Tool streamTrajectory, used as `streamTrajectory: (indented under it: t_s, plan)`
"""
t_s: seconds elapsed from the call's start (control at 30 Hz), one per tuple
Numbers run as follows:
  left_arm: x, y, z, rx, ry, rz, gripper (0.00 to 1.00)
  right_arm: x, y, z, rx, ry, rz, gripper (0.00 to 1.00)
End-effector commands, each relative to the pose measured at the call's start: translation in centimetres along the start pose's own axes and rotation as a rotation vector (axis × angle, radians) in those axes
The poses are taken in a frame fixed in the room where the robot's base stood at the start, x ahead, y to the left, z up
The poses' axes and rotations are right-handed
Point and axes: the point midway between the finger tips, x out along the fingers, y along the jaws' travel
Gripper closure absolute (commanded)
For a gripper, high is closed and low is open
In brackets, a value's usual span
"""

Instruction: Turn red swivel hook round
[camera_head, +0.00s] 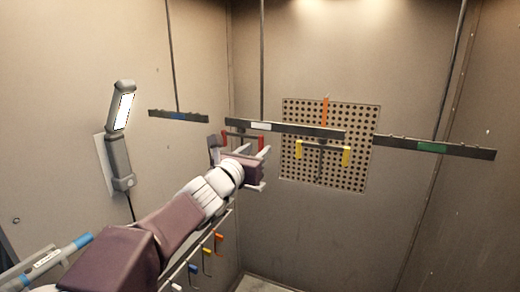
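The red swivel hook (228,137) hangs under the left part of the middle bar. Its two red ends show on either side, and its lower middle is partly hidden behind my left gripper. My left gripper (254,151) is just in front of and below the hook. Its pale fingers stand apart and point up toward the hook. I see nothing held between them, and I cannot tell whether a finger touches the red hook. My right gripper is not in view.
A yellow hook (322,149) hangs from the same middle bar (285,129). A left bar (178,116) and a right bar (435,148) hang on rods. A perforated panel (370,120) is behind. A lamp (119,150) is on the left wall. Small coloured hooks (207,255) hang below my arm.

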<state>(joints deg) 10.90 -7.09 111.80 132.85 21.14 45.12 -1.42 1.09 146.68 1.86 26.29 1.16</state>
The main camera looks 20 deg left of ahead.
Motion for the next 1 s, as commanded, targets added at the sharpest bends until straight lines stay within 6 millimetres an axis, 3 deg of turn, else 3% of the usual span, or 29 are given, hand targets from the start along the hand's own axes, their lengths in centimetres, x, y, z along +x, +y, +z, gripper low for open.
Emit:
streamTrajectory:
  t_s: [0.4,0.87,0.93,1.0]
  plan:
    - [-5.5,0.1,0.2,0.0,-0.001,0.002,0.6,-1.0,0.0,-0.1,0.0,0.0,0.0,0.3]
    - [-5.6,-0.2,0.0,-0.001,0.0,-0.005,0.6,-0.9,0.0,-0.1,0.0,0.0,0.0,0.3]
    - [-4.9,-1.6,-1.0,-0.008,0.023,-0.04,0.6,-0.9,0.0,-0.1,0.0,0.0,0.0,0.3]
    - [-3.9,-3.6,-4.4,0.002,0.099,-0.097,0.6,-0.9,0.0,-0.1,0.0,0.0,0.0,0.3]
